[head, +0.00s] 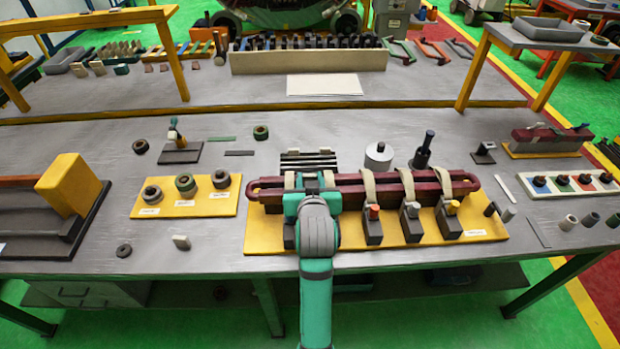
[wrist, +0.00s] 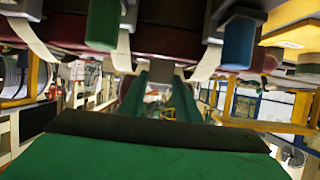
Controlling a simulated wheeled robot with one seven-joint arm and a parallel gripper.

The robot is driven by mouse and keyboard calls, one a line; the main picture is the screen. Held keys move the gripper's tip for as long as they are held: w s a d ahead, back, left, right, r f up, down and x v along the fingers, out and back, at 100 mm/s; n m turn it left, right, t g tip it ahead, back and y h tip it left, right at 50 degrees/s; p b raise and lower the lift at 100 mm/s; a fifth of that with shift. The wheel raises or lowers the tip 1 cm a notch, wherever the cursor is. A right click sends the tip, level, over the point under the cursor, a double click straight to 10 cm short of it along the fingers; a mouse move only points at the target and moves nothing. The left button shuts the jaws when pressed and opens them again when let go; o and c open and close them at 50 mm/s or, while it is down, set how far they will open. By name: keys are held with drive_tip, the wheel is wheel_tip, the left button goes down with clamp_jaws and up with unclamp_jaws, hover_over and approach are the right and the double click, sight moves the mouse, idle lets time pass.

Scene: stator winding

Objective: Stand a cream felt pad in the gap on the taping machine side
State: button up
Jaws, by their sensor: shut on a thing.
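The dark red coil (head: 383,192) lies lengthwise on a yellow base (head: 270,237), with cream straps (head: 408,186) looped over it. My gripper (head: 312,183) is over the coil's left part, and my arm hides much of that end. In the wrist view my green fingers (wrist: 160,80) point at the underside or side of the dark red coil (wrist: 160,40). They are shut on a small pale piece (wrist: 161,68), apparently a cream felt pad, mostly hidden by the fingers. The gap is not clearly visible.
Dark clamps with red (head: 374,212), grey and yellow tops stand along the coil's front. A yellow board with rings (head: 186,208) lies to the left. A white cylinder (head: 379,156) and a black tool (head: 422,152) stand behind. The bench front left is mostly clear.

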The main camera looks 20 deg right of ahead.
drive_tip(key=o, duration=1.2)
drive_tip(key=shift+s, duration=0.1)
drive_tip(key=v, duration=1)
drive_tip(key=shift+s+r, duration=0.2)
drive_tip(key=shift+s, duration=0.1)
